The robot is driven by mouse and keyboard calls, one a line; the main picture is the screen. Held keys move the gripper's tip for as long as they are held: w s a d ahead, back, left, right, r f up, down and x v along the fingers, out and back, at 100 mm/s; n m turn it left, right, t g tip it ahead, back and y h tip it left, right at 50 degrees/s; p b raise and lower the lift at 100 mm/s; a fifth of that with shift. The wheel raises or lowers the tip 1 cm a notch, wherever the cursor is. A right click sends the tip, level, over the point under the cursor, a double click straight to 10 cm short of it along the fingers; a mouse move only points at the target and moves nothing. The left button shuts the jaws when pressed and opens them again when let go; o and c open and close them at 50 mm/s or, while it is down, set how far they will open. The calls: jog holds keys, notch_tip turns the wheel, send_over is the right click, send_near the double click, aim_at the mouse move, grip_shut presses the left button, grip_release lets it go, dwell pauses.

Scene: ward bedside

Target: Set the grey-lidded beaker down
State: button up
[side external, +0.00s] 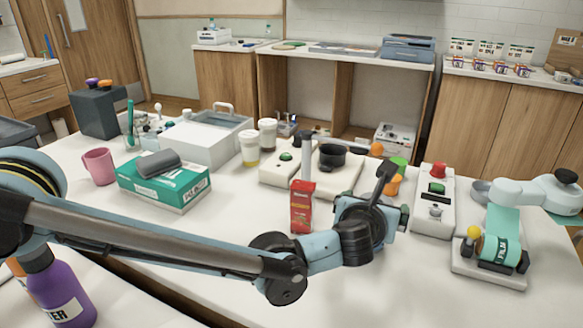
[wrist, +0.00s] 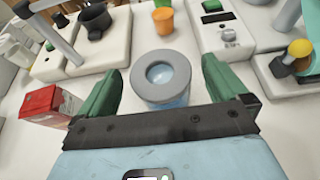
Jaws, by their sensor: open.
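The grey-lidded beaker (wrist: 161,82) stands upright on the white table in the wrist view, with a grey ring-shaped lid and a bluish body below it. My gripper (wrist: 155,95) is open, with one green finger to the left of the beaker and one to the right. Gaps show between the fingers and the beaker. In the side view my gripper (side external: 392,222) is over the table right of the red box, and the beaker is hidden behind my wrist there.
A red box (side external: 301,206) stands close to the left of my gripper. Orange and green cups (side external: 395,183) stand just behind. White devices (side external: 433,205) and a dispenser with a teal roll (side external: 500,248) are to the right.

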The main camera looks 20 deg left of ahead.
jog(key=v, duration=0.8)
jog(key=s+a+r+n+g+y, duration=0.1)
jog(key=a+r+n+g, duration=0.1)
jog(key=a+n, duration=0.8)
jog(key=s+a+r+n+g+y, duration=0.15)
jog(key=a+n, duration=0.45)
jog(key=a, duration=0.7)
jog(key=s+a+f+n+g+h, duration=0.2)
jog(key=s+a+n, duration=1.1)
jog(key=n, duration=0.7)
notch_tip(320, 180, down, 2)
jog(key=shift+s+f+g, duration=0.2)
jog(key=shift+s+g, duration=0.25)
jog(key=shift+s, duration=0.35)
